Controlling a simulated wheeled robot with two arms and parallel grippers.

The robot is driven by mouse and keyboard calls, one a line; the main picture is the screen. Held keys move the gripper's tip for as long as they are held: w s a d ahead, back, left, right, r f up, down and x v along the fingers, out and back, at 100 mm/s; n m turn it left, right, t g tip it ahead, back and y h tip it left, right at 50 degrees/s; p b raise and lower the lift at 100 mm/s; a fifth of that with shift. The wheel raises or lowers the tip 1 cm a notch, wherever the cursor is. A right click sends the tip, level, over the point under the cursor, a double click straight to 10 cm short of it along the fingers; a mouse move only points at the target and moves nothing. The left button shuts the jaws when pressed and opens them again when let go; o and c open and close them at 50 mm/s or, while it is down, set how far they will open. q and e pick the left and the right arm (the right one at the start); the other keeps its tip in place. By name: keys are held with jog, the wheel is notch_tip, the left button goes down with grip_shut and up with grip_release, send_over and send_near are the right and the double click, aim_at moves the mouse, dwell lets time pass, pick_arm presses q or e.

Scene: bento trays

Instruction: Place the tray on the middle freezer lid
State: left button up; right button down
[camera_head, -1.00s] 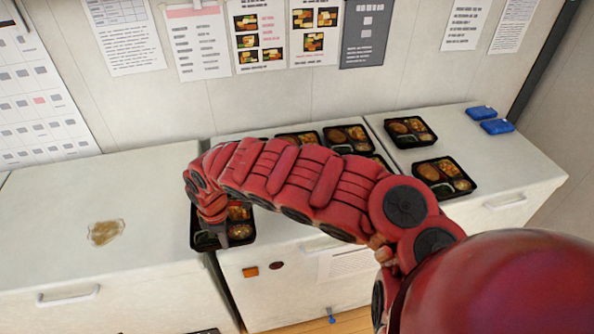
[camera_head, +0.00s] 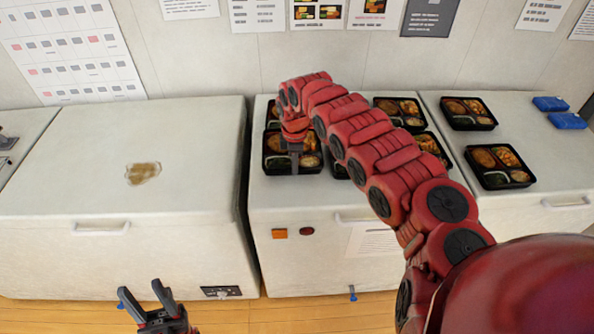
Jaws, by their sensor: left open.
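A black bento tray (camera_head: 309,168) with several filled compartments is at the front left of the middle freezer lid (camera_head: 277,199). It looks level and over the lid; whether it rests fully on it is hard to tell. My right gripper (camera_head: 294,166) points down at this tray, its fingers overlapping the tray's middle. The arm hides part of the tray, and I cannot tell whether the fingers grip it. My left gripper (camera_head: 143,300) is open and empty, low in front of the left freezer, near the floor.
More bento trays stand behind on the middle lid, partly hidden by my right arm. Two trays (camera_head: 500,166) and blue boxes (camera_head: 567,121) are on the right freezer.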

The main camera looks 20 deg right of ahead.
jog(key=shift+w+d, duration=0.2)
jog(key=shift+d, duration=0.05)
notch_tip(320, 180, down, 3)
jog(key=shift+s+f+p, duration=0.1)
jog(key=shift+p, duration=0.8)
jog(key=shift+f, duration=0.25)
jog(key=shift+f, duration=0.2)
jog(key=c, duration=1)
grip_release()
jog(key=shift+r, duration=0.1)
jog(key=shift+c, duration=0.2)
